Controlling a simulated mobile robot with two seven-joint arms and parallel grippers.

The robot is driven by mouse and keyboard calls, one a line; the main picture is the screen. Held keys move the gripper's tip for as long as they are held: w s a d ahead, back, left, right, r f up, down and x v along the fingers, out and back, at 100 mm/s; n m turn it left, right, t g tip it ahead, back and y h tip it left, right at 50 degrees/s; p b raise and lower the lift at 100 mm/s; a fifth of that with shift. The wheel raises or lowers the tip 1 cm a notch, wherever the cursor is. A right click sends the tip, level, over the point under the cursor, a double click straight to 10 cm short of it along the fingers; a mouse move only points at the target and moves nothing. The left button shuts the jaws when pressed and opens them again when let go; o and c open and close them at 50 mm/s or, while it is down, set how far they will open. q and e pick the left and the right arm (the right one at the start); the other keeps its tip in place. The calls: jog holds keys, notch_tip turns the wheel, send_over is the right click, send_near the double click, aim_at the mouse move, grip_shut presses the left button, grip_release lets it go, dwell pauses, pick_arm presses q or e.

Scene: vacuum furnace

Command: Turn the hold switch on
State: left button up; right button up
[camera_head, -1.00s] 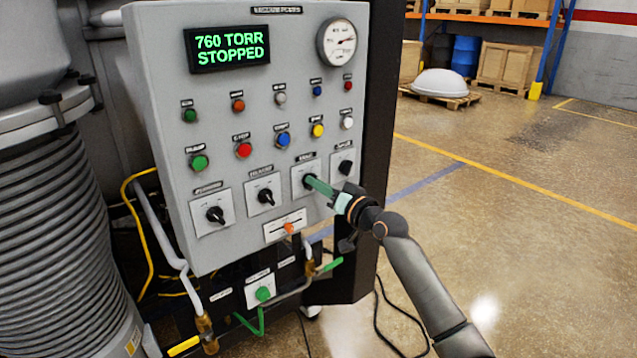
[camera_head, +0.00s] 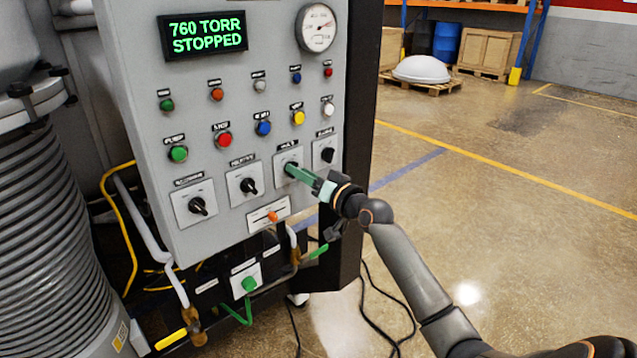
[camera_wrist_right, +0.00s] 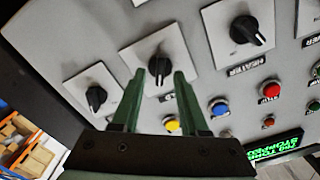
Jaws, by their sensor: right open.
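A row of black rotary switches on white plates runs across the lower grey panel. The third from the left (camera_head: 290,167) has a label too blurred to read, so I cannot confirm it is the hold switch. My right gripper (camera_head: 295,170) reaches it from the right, its green fingers covering most of the knob. In the right wrist view that knob (camera_wrist_right: 160,68) sits between the tips of the open fingers (camera_wrist_right: 159,75); I cannot tell whether they touch it. My left gripper is not in view.
The heater switch (camera_head: 243,186) and the rightmost switch (camera_head: 326,154) flank it closely. Coloured buttons sit above and an orange slider (camera_head: 272,216) below. The display (camera_head: 204,36) reads 760 TORR STOPPED. Open floor lies to the right.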

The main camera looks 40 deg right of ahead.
jog(key=s, duration=1.1)
jog(key=shift+s+d+b, duration=0.4)
jog(key=shift+d+b, duration=0.05)
jog(key=s+a+f+n+g+p, duration=0.1)
jog(key=s+a+f+g, duration=0.15)
jog(key=f, duration=0.45)
jog(key=s+a+f+n+g+p, duration=0.1)
jog(key=s+a+f, duration=0.25)
jog(key=f, duration=0.35)
jog(key=s+a+f+n+g+p, duration=0.15)
jog(key=a+f, duration=0.25)
jog(key=f, duration=0.4)
jog(key=s+a+f+n+g+p, duration=0.1)
jog(key=s+a+f+n+g, duration=0.1)
jog(key=s+a+f, duration=0.3)
jog(key=s+a+f+n+g, duration=0.1)
jog(key=s+a+f, duration=0.4)
jog(key=s+a, duration=0.3)
jog(key=shift+s+a+n+g+y+p, duration=0.2)
jog(key=shift+s+n+g+y+p, duration=0.2)
jog(key=shift+s, duration=0.45)
jog(key=shift+w+a, duration=0.1)
